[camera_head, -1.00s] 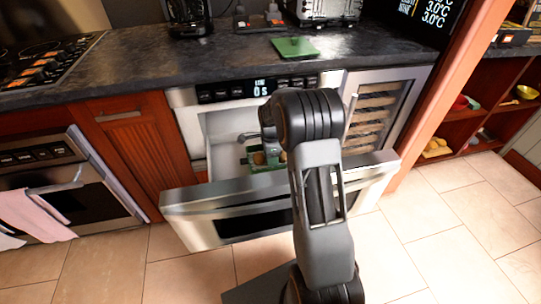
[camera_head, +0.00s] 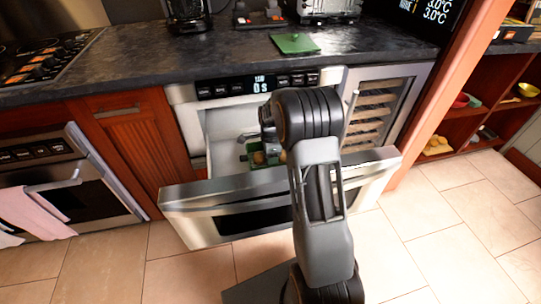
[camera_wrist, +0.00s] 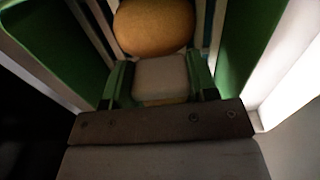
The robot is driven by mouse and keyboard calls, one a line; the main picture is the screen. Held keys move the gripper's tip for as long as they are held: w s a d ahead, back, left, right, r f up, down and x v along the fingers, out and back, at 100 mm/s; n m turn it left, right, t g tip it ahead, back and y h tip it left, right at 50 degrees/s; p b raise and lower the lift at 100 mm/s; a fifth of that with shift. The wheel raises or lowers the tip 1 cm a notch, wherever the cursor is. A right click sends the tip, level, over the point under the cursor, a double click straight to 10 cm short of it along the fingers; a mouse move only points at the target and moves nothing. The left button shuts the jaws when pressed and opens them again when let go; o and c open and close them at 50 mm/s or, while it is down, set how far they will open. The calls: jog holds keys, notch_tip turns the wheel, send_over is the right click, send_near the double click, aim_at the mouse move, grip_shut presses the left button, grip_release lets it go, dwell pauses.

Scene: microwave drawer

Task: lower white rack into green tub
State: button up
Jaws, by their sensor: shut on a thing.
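A green tub (camera_head: 256,169) sits inside the open microwave drawer in the head view, partly hidden behind my arm. In the wrist view its green walls (camera_wrist: 245,45) rise at left and right. Pale slats of the white rack (camera_wrist: 96,22) show between these walls. A round orange-brown item (camera_wrist: 155,27) lies in the rack area, just beyond my fingers. My gripper (camera_wrist: 160,88) is shut on a pale block-like part between its two fingers, which looks like part of the rack. Whether the rack touches the tub's floor is hidden.
The drawer front (camera_head: 225,205) stands pulled out below the microwave panel (camera_head: 258,85). A bright drawer wall is close at the right in the wrist view. A flat green board (camera_head: 295,44) lies on the dark counter (camera_head: 120,65). The tiled floor is clear.

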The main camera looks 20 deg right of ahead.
jog(key=o, duration=1.4)
jog(key=shift+r, duration=0.15)
jog(key=shift+r+p, duration=3.55)
jog(key=shift+r, duration=0.85)
